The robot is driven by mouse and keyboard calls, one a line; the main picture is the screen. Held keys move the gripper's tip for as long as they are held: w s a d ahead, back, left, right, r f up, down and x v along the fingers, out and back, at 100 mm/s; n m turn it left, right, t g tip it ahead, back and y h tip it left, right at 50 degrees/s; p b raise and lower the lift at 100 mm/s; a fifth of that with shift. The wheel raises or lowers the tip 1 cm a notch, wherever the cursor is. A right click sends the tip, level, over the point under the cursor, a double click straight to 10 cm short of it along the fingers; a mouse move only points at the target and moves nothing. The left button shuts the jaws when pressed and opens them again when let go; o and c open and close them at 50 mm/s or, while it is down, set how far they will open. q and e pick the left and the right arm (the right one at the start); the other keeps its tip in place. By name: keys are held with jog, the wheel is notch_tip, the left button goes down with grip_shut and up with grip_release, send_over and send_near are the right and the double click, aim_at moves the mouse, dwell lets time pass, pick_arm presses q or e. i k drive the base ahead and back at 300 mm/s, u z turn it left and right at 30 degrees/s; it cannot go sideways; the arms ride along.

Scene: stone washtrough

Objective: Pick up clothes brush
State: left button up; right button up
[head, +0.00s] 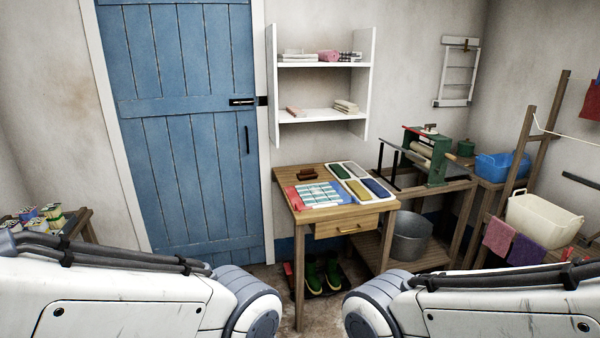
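A small dark brown object (307,174), which looks like the clothes brush, lies near the back left of the wooden table (285,185). Its bristles are too small to make out. Both of my arms reach in at the bottom of the head view, but only their upper links show. Neither gripper is in view, and nothing of mine touches the table.
Green boots (323,276) stand below. A mangle (432,160) on a bench and a grey bucket (409,238) are to the right. A blue door (185,130) is at left.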

aim_at(309, 174)
jog(key=u, duration=0.2)
jog(key=i, duration=3.05)
jog(key=z, duration=0.35)
